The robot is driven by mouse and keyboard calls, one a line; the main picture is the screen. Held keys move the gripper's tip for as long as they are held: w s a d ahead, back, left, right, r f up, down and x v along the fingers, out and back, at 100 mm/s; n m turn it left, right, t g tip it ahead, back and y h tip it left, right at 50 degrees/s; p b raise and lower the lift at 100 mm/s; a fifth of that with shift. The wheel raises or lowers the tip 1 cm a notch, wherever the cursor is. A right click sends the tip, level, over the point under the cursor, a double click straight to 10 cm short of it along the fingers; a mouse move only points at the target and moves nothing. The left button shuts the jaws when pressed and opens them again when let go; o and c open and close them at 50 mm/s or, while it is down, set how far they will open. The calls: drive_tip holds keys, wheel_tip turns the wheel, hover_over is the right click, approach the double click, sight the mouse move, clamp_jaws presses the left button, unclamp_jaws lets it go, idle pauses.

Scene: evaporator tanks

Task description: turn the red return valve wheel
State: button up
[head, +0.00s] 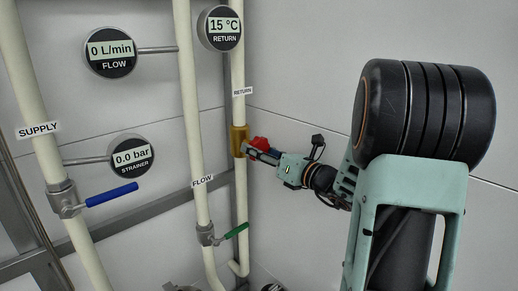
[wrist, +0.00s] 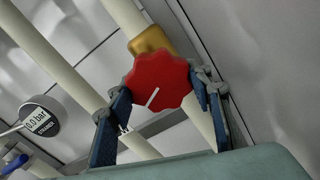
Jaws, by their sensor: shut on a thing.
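The red return valve wheel (wrist: 158,78) has a scalloped rim and a white pointer line on its face. It sits on a brass valve body (wrist: 150,40) on the return pipe. In the head view the wheel (head: 260,142) is partly hidden by my gripper (head: 258,151), beside the brass body (head: 239,141). In the wrist view my gripper (wrist: 160,86) has one blue finger on the left and one on the right of the wheel, and is shut on its rim. The white line slants from upper right to lower left.
The supply pipe has a blue lever (head: 112,194); the flow pipe has a green lever (head: 236,230) below the wheel. Gauges read 0 L/min flow (head: 110,52), 15 °C return (head: 220,28) and 0.0 bar strainer (head: 131,157). Grey wall panels stand behind.

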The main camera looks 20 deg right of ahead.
drive_tip(key=o, duration=1.2)
drive_tip(key=shift+s+d, duration=0.1)
drive_tip(key=v, duration=1.1)
drive_tip(key=shift+s, duration=0.4)
drive_tip(key=shift+f, duration=0.1)
